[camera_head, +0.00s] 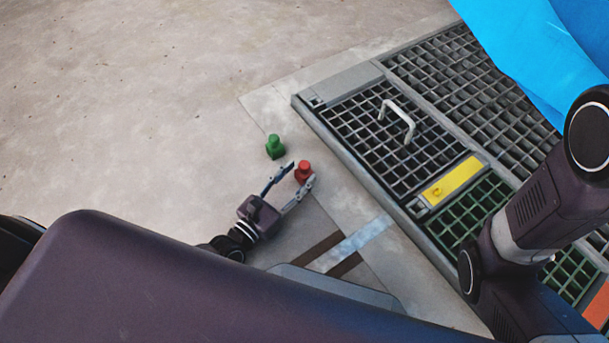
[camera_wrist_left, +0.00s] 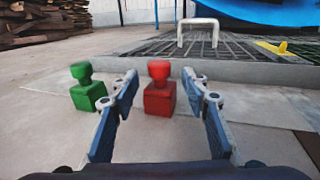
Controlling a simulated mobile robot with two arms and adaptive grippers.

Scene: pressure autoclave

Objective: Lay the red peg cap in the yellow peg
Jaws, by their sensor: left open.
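The red peg cap (camera_head: 304,173), a square block with a round knob on top, stands upright on the pale floor slab. My left gripper (camera_head: 301,173) is open, with its fingertips on either side of the cap. In the left wrist view the red cap (camera_wrist_left: 159,98) shows between the two blue fingers, with a gap to each. A yellow flat piece (camera_head: 453,181) lies on the grating to the right; in the left wrist view a yellow piece (camera_wrist_left: 272,47) with a small raised part shows there. I cannot tell whether it is the yellow peg. My right gripper is not in view.
A similar green block (camera_head: 275,148) stands left of the red cap. A metal grating (camera_head: 350,130) with a raised edge and a white handle (camera_head: 398,118) lies to the right. Blue sheeting (camera_head: 535,50) is at top right. Bare floor is free at the left.

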